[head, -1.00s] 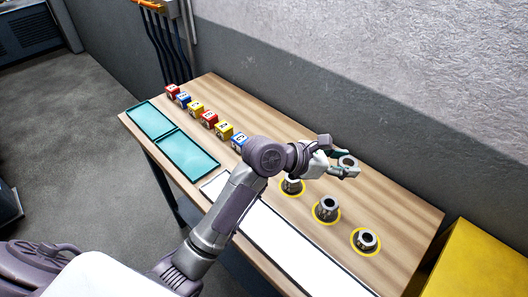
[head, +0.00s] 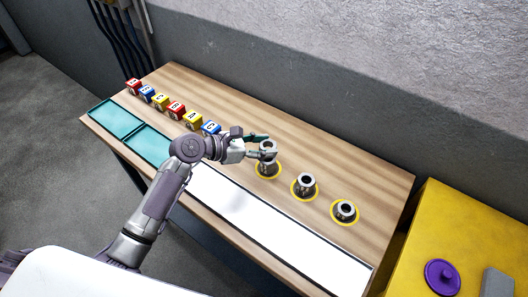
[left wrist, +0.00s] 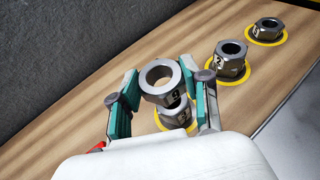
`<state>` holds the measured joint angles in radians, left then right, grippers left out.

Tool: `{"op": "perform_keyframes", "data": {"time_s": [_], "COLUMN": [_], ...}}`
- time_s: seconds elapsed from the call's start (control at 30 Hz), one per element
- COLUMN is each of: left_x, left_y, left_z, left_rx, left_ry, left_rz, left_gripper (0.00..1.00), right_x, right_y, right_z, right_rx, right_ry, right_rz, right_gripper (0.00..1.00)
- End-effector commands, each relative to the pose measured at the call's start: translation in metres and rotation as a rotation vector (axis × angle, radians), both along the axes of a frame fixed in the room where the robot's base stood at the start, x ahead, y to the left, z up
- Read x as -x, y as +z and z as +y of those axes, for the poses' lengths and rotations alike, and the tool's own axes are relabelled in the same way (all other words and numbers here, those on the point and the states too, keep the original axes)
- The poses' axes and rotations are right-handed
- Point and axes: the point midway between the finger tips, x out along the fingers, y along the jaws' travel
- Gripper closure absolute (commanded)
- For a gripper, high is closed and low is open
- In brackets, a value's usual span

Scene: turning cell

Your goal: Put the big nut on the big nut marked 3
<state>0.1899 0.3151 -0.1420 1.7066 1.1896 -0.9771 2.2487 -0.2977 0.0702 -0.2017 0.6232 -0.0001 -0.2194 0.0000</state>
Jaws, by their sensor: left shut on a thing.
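My left gripper (head: 266,147) is shut on a steel-grey big nut (left wrist: 160,82), between teal-padded fingers in the left wrist view. The held nut is directly over the big nut marked 3 (left wrist: 174,116), which stands in the leftmost yellow ring of the head view (head: 268,171). The held nut hides part of it. I cannot tell whether the two touch. A nut marked 2 (left wrist: 231,61) stands in the middle ring and a lower nut (left wrist: 269,29) in the far ring. My right gripper is not in view.
Several lettered cubes (head: 176,109) stand in a row left of my gripper. Teal trays (head: 110,117) and a white strip (head: 240,212) lie along the front edge. A yellow cabinet (head: 450,225) bears a purple round thing (head: 442,277). The table's back is clear.

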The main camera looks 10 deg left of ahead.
Motion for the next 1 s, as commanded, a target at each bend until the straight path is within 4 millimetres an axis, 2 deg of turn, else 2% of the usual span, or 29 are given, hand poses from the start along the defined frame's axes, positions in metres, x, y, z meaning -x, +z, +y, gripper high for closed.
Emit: {"op": "perform_keyframes", "data": {"time_s": [0.1, 0.2, 0.57, 0.6, 0.7, 0.77, 1.0], "left_x": [0.001, 0.000, 0.000, 0.001, 0.000, 0.000, 0.001], "left_y": [-0.020, -0.028, -0.032, -0.034, -0.033, -0.033, -0.033], "left_z": [-0.001, -0.001, -0.001, -0.001, -0.001, -0.001, -0.001], "left_rx": [0.003, 0.001, 0.002, 0.000, 0.000, 0.000, 0.000], "left_ry": [0.002, 0.002, 0.001, 0.001, 0.001, 0.001, 0.001], "left_rz": [0.007, 0.004, 0.002, 0.003, 0.003, 0.003, 0.003], "left_gripper": [0.96, 0.96, 0.96, 0.51, 0.34, 0.28, 0.28], "right_x": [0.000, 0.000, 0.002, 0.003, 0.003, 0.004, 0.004], "right_y": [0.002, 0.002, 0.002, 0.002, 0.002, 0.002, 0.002], "right_z": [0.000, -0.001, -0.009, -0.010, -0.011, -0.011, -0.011], "right_rx": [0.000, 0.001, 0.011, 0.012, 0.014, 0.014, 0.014], "right_ry": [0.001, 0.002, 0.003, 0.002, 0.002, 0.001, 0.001], "right_rz": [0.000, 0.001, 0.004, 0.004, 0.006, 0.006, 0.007], "right_gripper": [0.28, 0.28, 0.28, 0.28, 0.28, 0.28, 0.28]}}
